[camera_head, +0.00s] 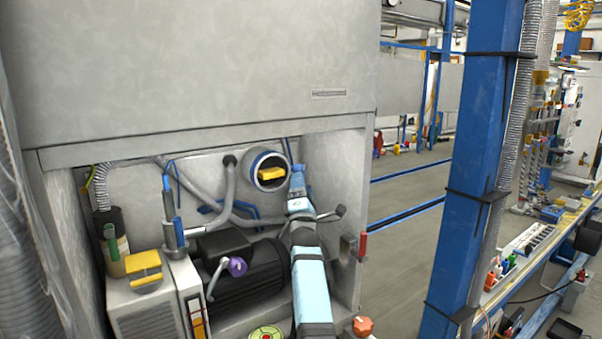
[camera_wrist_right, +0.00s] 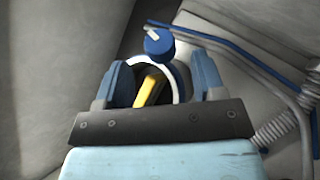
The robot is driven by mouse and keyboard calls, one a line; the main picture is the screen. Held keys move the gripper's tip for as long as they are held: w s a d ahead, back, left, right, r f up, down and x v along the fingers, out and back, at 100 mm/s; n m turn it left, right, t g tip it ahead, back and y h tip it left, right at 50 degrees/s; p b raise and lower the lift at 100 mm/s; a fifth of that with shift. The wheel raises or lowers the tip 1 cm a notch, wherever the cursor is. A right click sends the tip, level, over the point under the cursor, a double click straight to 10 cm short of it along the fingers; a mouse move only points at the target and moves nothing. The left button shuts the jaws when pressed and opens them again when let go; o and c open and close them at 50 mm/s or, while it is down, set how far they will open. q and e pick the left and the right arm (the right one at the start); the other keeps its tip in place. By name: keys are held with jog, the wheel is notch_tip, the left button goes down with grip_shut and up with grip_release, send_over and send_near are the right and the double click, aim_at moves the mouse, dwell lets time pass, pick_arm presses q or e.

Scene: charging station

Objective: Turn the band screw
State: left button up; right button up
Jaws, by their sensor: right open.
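A round pipe end (camera_head: 254,162) with a blue band and pale rim opens out of the cabinet's back wall, with a yellow piece (camera_head: 269,174) inside. In the right wrist view, a blue round knob with a pale bar (camera_wrist_right: 157,42) stands beyond the fingers, above the pale rim (camera_wrist_right: 180,82); it looks like the band screw. My right gripper (camera_head: 297,178) is just right of the pipe end in the head view. In the right wrist view it is open (camera_wrist_right: 166,88), with the yellow piece (camera_wrist_right: 149,90) showing between its fingers. Contact cannot be told. My left gripper is out of view.
A black motor (camera_head: 245,268) and a grey box with a yellow part (camera_head: 145,270) fill the lower cabinet. A red-handled lever (camera_head: 362,246) sits at the right wall. Grey hoses (camera_head: 229,190) run behind. A blue pillar (camera_head: 478,160) stands right.

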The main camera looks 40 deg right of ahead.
aim_at(301, 170)
jog(key=shift+x, duration=2.75)
jog(key=c, duration=0.9)
